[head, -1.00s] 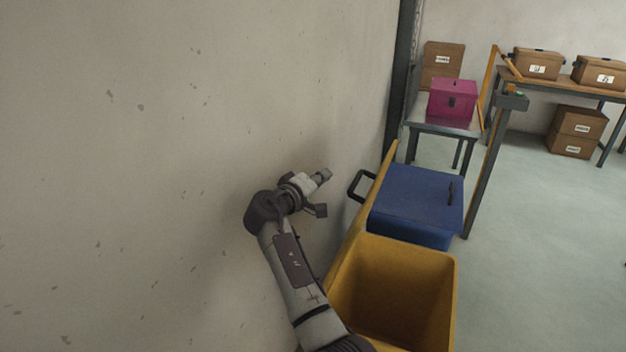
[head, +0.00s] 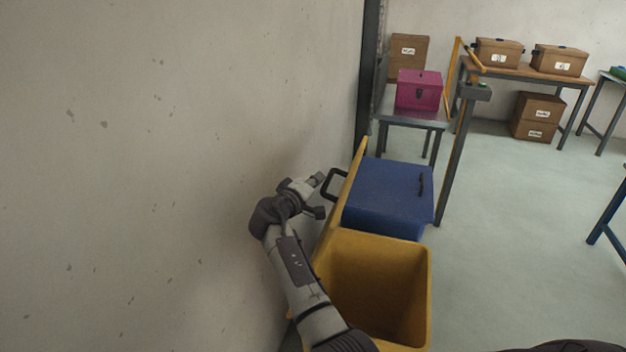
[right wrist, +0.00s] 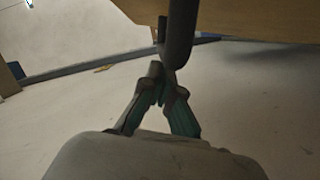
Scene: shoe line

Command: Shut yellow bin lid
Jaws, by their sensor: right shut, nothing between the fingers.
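The yellow bin (head: 420,295) stands open at the lower middle of the head view, and I see into its empty-looking inside. Its yellow lid (head: 352,178) stands raised, nearly edge-on, on the wall side. A dark loop handle (head: 334,173) sticks out from the lid toward the wall. My right gripper (head: 316,181) is shut and empty, just left of the handle. In the right wrist view the shut fingers (right wrist: 163,72) are at or close by the dark handle bar (right wrist: 179,35), with the lid (right wrist: 255,20) behind it; contact is unclear. My left gripper is not in view.
A blue bin (head: 388,195) with a closed lid stands right behind the yellow one. The wall (head: 150,180) is close on the left. A metal table with a magenta box (head: 419,90) and a post (head: 458,150) stand beyond. Floor (head: 520,230) is clear to the right.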

